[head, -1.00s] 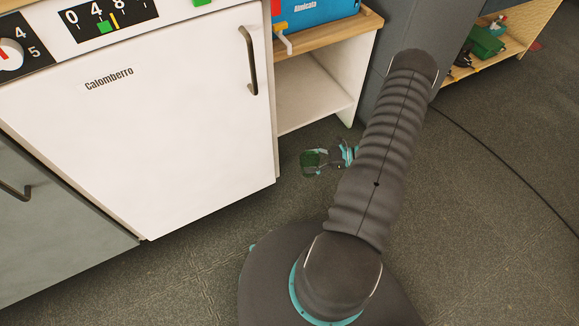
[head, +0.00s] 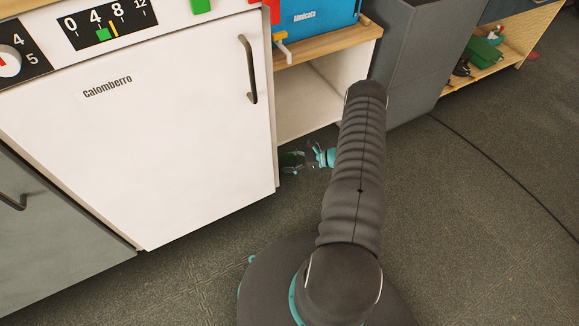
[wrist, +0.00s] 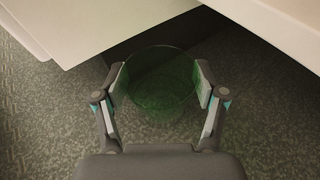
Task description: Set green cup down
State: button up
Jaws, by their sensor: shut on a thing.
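The green cup (wrist: 160,84) is see-through and sits between the two fingers of my gripper (wrist: 160,92) in the wrist view. The pads touch it on its left and right sides. In the head view my gripper (head: 309,158) is low, just right of the white cabinet's lower corner and in front of the open shelf. The cup (head: 291,159) shows there as a dark green shape, partly hard to make out. Grey floor shows around and through the cup in the wrist view; I cannot tell its exact height above the floor.
The white cabinet (head: 150,130) stands left of my gripper. An open shelf unit (head: 312,95) with a wooden top carries a blue box (head: 312,14). A grey cabinet (head: 415,70) stands right of it. The floor (head: 480,230) at right is clear apart from a dark cable (head: 500,166).

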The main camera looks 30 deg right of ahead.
jog(key=shift+f, duration=1.5)
jog(key=shift+f+b, duration=0.2)
jog(key=shift+b, duration=0.1)
jog(key=o, duration=1.1)
jog(key=shift+r, duration=0.1)
jog(key=shift+r, duration=0.1)
jog(key=shift+s+d+r, duration=0.1)
jog(key=v, duration=1.1)
jog(key=shift+s+d+r, duration=0.1)
jog(key=shift+s+d, duration=0.1)
jog(key=shift+d, duration=0.15)
